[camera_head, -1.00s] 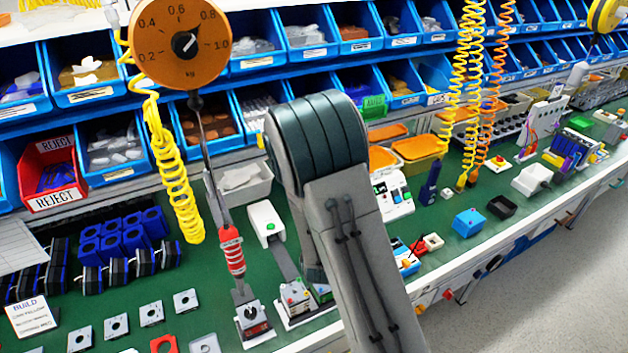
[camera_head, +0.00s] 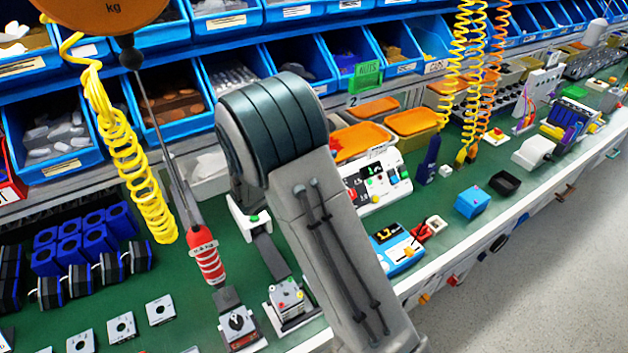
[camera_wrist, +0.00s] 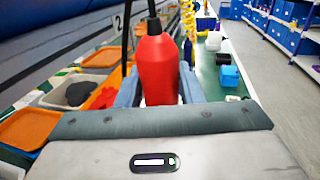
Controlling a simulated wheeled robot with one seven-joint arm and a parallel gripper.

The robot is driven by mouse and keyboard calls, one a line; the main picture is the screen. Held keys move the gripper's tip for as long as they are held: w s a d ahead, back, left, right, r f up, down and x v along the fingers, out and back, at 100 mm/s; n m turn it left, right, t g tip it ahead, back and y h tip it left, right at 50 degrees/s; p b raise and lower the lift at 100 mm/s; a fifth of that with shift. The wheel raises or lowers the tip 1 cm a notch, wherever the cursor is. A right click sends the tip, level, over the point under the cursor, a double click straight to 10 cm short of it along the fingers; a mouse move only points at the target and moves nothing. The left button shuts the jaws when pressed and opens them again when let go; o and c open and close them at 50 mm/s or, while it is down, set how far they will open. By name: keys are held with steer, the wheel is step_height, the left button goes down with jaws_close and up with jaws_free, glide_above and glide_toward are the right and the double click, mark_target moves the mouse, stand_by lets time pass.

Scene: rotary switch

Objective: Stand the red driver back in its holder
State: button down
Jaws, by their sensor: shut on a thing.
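The red driver (camera_wrist: 157,70) stands upright in the wrist view, with a black neck and a dark line rising from its top. My gripper (camera_wrist: 158,88) is shut on its body, a blue-grey finger on each side. Its lower end is hidden by the gripper. In the head view, my arm covers the gripper and the driver held in it. I cannot pick out the driver's holder. A separate red-bodied tool (camera_head: 207,262) hangs from an orange dial balancer (camera_head: 110,12), with no gripper around it.
Orange trays (camera_head: 362,138) lie on the bench behind my arm. A blue driver (camera_head: 428,162) stands by yellow coiled hoses. A blue box (camera_head: 471,202) and a black tray (camera_head: 505,183) sit farther right. Small switch boxes (camera_head: 288,298) stand near the front edge.

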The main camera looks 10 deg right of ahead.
step_height(320, 180, down, 14)
steer(key=s+a+m+g+h+b, duration=0.1)
steer(key=a+m+g+h+b, duration=0.1)
steer(key=b, duration=0.6)
steer(key=shift+s+m+g+b, duration=0.2)
steer(key=shift+m+g+b, duration=0.25)
steer(key=shift+g, duration=0.65)
steer(key=shift+a+r, duration=0.1)
steer(key=shift+r, duration=0.05)
steer(key=shift+s, duration=0.1)
steer(key=shift+f, duration=0.55)
stand_by(0.9)
steer(key=c, duration=0.9)
jaws_free()
